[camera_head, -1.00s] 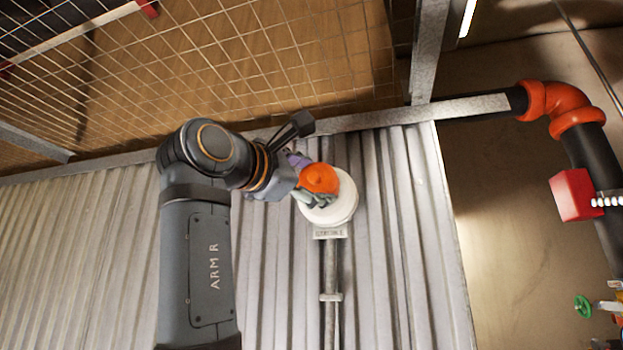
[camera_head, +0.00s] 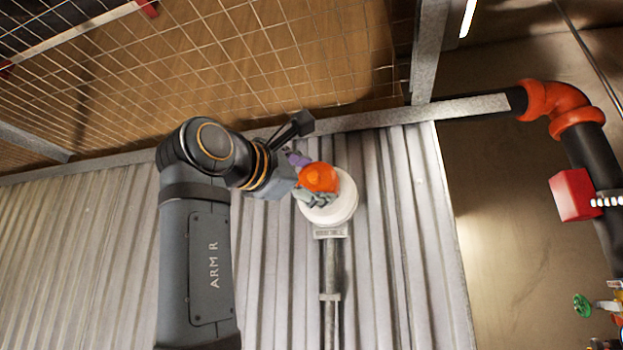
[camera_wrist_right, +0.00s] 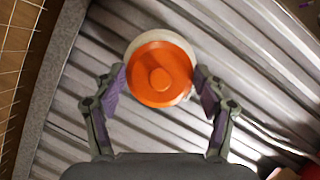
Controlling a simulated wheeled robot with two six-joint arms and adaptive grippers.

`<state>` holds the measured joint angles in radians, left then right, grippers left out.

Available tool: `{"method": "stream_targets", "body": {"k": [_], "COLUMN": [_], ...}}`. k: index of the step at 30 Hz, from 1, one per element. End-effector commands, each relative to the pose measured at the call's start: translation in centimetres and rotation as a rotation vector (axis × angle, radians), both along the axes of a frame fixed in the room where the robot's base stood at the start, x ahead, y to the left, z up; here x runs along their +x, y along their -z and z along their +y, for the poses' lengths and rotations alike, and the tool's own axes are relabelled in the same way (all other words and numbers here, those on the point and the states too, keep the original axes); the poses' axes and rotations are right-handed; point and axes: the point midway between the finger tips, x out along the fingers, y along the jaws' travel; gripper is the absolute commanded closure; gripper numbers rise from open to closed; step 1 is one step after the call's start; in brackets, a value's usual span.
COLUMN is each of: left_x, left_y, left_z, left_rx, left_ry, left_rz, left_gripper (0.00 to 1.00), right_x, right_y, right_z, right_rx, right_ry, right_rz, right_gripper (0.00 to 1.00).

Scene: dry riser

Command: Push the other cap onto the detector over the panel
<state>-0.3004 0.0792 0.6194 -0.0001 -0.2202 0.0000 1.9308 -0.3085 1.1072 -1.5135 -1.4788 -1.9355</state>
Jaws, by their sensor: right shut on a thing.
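The orange cap (camera_head: 319,177) is held in my right gripper (camera_head: 306,181), in front of the white round detector (camera_head: 343,205) on the corrugated panel (camera_head: 385,230). In the right wrist view the orange cap (camera_wrist_right: 160,74) sits between the two fingers of my right gripper (camera_wrist_right: 160,92), with their pads at its sides. A pale rim of the detector (camera_wrist_right: 160,40) shows behind the cap there. The cap covers the upper left of the detector in the head view. I cannot tell whether cap and detector touch. My left gripper is not in view.
A conduit (camera_head: 330,270) runs down the panel below a small label plate (camera_head: 330,231). A wire mesh (camera_head: 260,60) and a steel rail (camera_head: 380,118) lie above. Black pipe with an orange elbow (camera_head: 553,98) and a red box (camera_head: 573,195) stand at right.

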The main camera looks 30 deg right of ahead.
Motion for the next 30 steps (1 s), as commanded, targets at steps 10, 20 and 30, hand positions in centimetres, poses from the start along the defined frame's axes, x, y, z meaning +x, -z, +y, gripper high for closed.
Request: {"method": "stream_targets", "body": {"k": [10, 20, 30], "left_x": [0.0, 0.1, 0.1], "left_y": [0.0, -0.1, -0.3], "left_z": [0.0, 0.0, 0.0], "left_rx": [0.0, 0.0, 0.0], "left_ry": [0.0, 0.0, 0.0], "left_rz": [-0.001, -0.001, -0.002], "left_gripper": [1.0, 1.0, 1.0], "right_x": [0.0, 0.5, 1.1], "right_y": [0.0, 0.0, 0.0], "right_z": [-0.1, -0.6, -1.3], "right_rx": [0.0, 0.0, 0.0], "right_ry": [0.0, 0.0, 0.0], "right_rz": [0.0, 0.001, 0.0], "right_gripper": [0.49, 0.49, 0.49]}}
